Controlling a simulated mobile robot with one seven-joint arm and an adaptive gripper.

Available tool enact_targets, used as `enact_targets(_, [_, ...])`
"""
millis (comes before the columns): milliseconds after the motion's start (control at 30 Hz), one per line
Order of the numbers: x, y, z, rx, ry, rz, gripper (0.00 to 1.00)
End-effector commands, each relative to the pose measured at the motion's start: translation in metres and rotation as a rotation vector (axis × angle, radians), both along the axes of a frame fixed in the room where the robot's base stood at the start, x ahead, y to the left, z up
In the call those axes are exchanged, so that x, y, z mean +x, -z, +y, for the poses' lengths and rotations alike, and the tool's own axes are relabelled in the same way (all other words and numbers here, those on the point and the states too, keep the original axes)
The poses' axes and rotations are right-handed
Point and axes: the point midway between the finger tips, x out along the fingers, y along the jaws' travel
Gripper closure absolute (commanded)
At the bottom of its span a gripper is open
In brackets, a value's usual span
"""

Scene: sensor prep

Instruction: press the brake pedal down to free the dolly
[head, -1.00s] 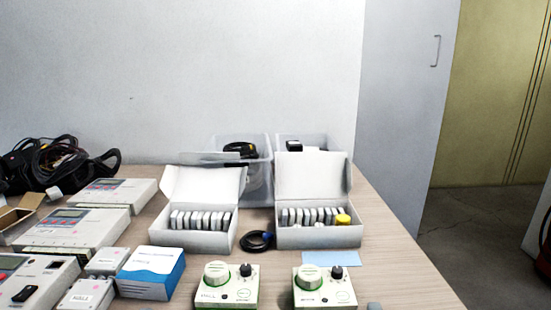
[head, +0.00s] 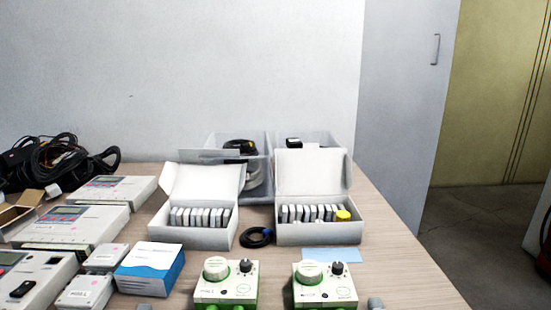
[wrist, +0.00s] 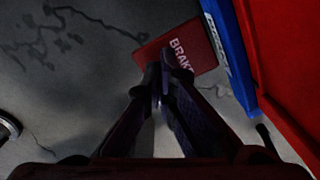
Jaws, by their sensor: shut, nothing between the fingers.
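The brake pedal (wrist: 197,50) is a flat red plate with white lettering that begins "BRAK". It shows at the top middle of the wrist view, beside a blue bar. My gripper (wrist: 164,75) is shut and empty. Its fingertips overlap the pedal's lower left part in the wrist view and hide some of it. I cannot tell whether they touch it. The dolly appears to be the blue (wrist: 232,55) and red (wrist: 285,50) structure at the right of the wrist view. The head view shows neither pedal nor gripper.
Cracked dark grey floor (wrist: 60,90) lies open to the left of the pedal. A round dark wheel-like part (wrist: 8,128) is at the left edge. In the head view, a wooden table (head: 400,265) holds boxes, meters and green-white devices. A grey cabinet (head: 400,100) stands behind right.

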Motion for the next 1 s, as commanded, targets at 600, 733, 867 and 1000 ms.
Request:
enact_targets(600, [-0.003, 0.019, -0.005, -0.012, -0.005, 0.005, 1.00])
enact_targets(733, [-0.003, 0.023, -0.005, -0.012, -0.006, 0.004, 1.00])
enact_targets(867, [-0.003, 0.025, -0.005, -0.012, -0.006, 0.004, 1.00])
enact_targets(1000, [-0.003, 0.028, -0.005, -0.013, -0.006, 0.003, 1.00])
